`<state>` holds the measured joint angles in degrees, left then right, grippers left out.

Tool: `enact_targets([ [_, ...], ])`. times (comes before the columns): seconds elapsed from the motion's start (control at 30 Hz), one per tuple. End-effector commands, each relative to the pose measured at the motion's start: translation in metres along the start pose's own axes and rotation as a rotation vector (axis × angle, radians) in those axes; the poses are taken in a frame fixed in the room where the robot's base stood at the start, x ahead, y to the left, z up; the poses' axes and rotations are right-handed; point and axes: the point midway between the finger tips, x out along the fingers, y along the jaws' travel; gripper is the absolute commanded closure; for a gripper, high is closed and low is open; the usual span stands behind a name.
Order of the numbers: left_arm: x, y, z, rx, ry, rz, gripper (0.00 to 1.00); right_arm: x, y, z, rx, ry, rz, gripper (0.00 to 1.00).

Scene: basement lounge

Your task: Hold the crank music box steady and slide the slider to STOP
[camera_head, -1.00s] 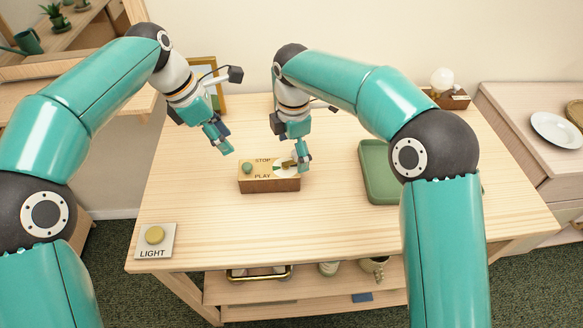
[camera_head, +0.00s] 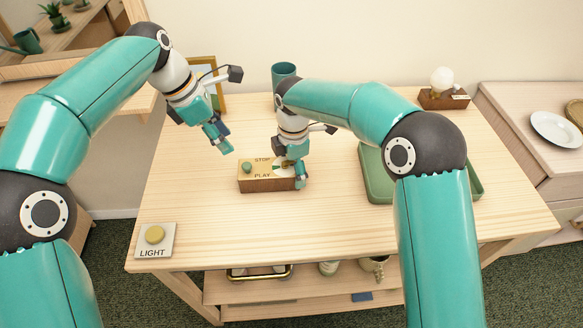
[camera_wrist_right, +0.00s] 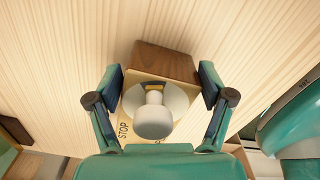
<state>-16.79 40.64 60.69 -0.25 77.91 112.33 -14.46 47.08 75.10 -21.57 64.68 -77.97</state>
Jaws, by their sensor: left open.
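The music box (camera_head: 262,186), a wooden block with a gold top marked STOP at the back and PLAY at the front, sits on the table. A green knob (camera_head: 247,167) stands at its left end. A pale knob on a round silver plate (camera_wrist_right: 153,120) shows at its right end. I cannot tell which one is the slider. My right gripper (camera_head: 301,184) is low over the right end. Its fingers (camera_wrist_right: 160,80) are apart, on either side of the box, with no clear grip. My left gripper (camera_head: 226,150) is open and empty, behind and left of the box.
A green tray (camera_head: 373,190) lies to the right, partly behind my right arm. A LIGHT button plate (camera_head: 155,240) is at the front left. A teal cup (camera_head: 284,71), a picture frame (camera_head: 221,92) and a bulb stand (camera_head: 442,99) are at the back. The front middle is clear.

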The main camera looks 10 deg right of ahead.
Motion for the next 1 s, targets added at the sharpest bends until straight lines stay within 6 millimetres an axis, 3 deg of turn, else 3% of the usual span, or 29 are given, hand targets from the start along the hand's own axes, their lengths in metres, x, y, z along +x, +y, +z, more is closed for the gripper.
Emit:
enact_targets([
  [0.03, 0.000, 0.000, 0.000, 0.000, 0.000, 0.000, 0.58, 0.000, 0.000, 0.000, 0.000, 0.000, 0.000, 0.40],
  [0.23, 0.000, 0.000, 0.000, 0.000, 0.000, 0.000, 0.60, 0.000, 0.000, 0.000, 0.000, 0.000, 0.000, 0.71],
  [0.47, 0.002, -0.002, 0.012, -0.016, -0.056, -0.009, 0.98, 0.000, 0.000, 0.000, -0.001, 0.001, 0.000, 0.71],
  [0.57, 0.015, -0.017, 0.028, -0.044, -0.130, -0.070, 1.00, 0.000, 0.000, -0.001, -0.001, 0.001, 0.000, 0.72],
  [0.73, 0.042, -0.065, 0.060, -0.172, -0.311, -0.266, 1.00, 0.000, 0.000, -0.001, -0.001, 0.001, 0.000, 0.72],
  [0.9, 0.052, -0.101, 0.064, -0.468, -0.526, -0.479, 1.00, 0.000, 0.000, -0.001, -0.001, 0.001, 0.000, 0.72],
  [1.0, 0.052, -0.111, 0.054, -0.689, -0.645, -0.579, 1.00, 0.000, 0.000, -0.001, -0.001, 0.001, 0.000, 0.72],
])
